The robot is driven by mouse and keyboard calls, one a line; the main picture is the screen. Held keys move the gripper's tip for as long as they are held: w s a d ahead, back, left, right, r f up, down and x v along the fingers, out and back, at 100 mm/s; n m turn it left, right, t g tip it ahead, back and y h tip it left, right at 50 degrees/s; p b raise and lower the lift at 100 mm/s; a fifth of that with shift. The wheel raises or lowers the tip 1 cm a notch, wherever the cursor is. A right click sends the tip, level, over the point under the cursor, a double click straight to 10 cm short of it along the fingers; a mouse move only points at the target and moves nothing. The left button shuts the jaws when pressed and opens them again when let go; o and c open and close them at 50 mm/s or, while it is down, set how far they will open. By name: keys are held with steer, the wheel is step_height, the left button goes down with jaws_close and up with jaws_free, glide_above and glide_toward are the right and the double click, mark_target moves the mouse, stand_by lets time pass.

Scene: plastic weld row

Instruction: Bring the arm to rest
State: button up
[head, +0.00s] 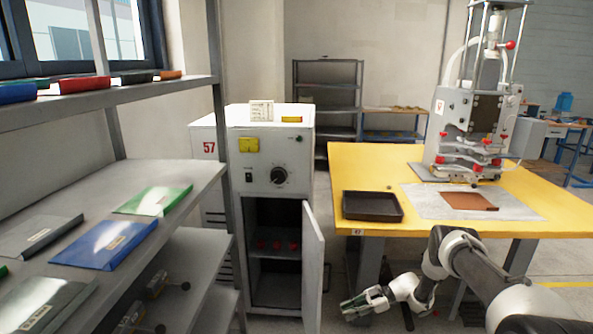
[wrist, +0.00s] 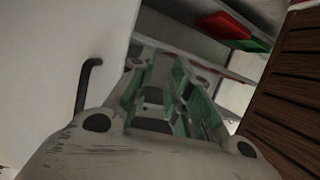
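My gripper (head: 352,305) is at the end of my grey and white arm, low in front of the yellow table and below its top. It points left, toward the open door of the grey cabinet, and appears apart from it. In the wrist view my gripper (wrist: 165,68) shows two green-padded fingers with a gap between them. Nothing is seen held in it.
The cabinet's open door (head: 313,266) stands left of my gripper. The yellow table (head: 375,160) bears a black tray (head: 372,206) and a welding press (head: 470,130). A shelf rack (head: 180,180) with folders stands at left. The wrist view shows a black handle (wrist: 86,85).

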steer(key=w+d+m+t+h, duration=0.65)
steer(key=w+d, duration=0.45)
steer(key=d, duration=0.2)
steer(key=s+d+r+m+g+h, duration=0.1)
steer(key=d+r+m+h, duration=0.25)
steer(key=d+r, duration=0.55)
steer(key=s+d+r+m+h, duration=0.2)
steer(key=d+r+h, duration=0.4)
steer(key=r, duration=0.4)
steer(key=s+d+r+m+g, duration=0.1)
steer(key=s+r+m+g, duration=0.35)
steer(key=s+r, duration=1.4)
steer(key=s+a+r+m+t, duration=0.1)
steer(key=s+a+r, duration=0.3)
steer(key=s+r, duration=0.3)
steer(key=s+a+r+m+t+y, duration=0.1)
steer(key=s+a+r, duration=0.3)
steer(key=s+r, duration=0.4)
steer(key=s+a+r+m+t+y, duration=0.1)
steer(key=s+a+r+t, duration=0.2)
steer(key=s+r, duration=0.5)
steer(key=s+a, duration=0.1)
steer(key=s, duration=0.2)
steer(key=shift+s+a+r, duration=0.2)
steer(key=shift+s+r, duration=0.05)
steer(key=shift+s, duration=0.05)
